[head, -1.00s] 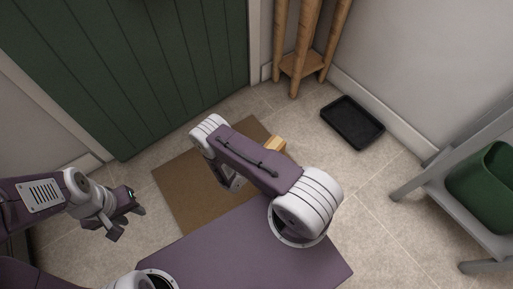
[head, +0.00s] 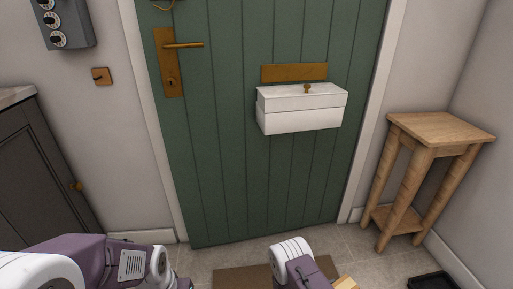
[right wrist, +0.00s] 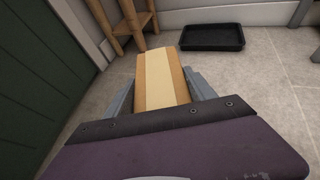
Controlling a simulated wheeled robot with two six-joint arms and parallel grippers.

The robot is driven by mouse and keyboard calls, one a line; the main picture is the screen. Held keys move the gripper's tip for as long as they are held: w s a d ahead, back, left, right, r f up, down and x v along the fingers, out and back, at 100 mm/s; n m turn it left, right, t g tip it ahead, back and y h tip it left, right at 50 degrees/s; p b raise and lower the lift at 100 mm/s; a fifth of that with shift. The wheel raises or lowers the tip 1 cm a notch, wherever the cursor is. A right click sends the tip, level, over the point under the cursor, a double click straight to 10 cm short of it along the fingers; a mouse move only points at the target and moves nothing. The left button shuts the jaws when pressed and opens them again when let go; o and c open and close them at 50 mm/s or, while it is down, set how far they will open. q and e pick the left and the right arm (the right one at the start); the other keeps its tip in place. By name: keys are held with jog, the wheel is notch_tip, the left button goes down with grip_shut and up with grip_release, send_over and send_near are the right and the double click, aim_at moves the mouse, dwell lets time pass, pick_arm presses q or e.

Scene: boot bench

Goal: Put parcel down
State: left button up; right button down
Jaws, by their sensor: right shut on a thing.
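The parcel (right wrist: 165,72) is a tan box with a pale yellow band along its top. My right gripper (right wrist: 163,92) is shut on it, with a grey finger along each side. In the head view only a small piece of the parcel (head: 347,283) shows at the bottom edge, beside my right arm. Its underside is hidden, so I cannot tell whether it touches anything below. My left gripper (head: 183,284) barely shows at the bottom edge of the head view, and its fingers are out of frame.
A wooden stand (head: 440,130) is at the right, with a black tray (head: 433,282) on the floor near it. The green door (head: 225,140) carries a white box (head: 300,115) below a brass plate. A brown mat (head: 240,278) lies before the door. A dark cabinet (head: 40,170) stands left.

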jog(key=w+a+r+n+t+y+p, duration=0.1)
jog(key=w+a+r, duration=0.2)
jog(key=a+r, duration=0.4)
jog(key=w+a+r+n+t+p, duration=0.1)
jog(key=w+a+r+p, duration=0.2)
jog(key=r, duration=0.6)
jog(key=s+a+r+p, duration=0.1)
jog(key=s+a+r, duration=0.15)
jog(key=r, duration=0.35)
jog(key=s+a+r, duration=0.1)
jog(key=a+r, duration=0.3)
jog(key=r, duration=0.2)
jog(key=s+d+r+p, duration=0.1)
jog(key=s+d, duration=0.3)
jog(key=s, duration=0.1)
notch_tip(320, 180, up, 32)
jog(key=p, duration=3.7)
jog(key=shift+w+r, duration=0.2)
jog(key=shift+w, duration=0.05)
jog(key=shift+a+f, duration=0.1)
jog(key=shift+t, duration=0.3)
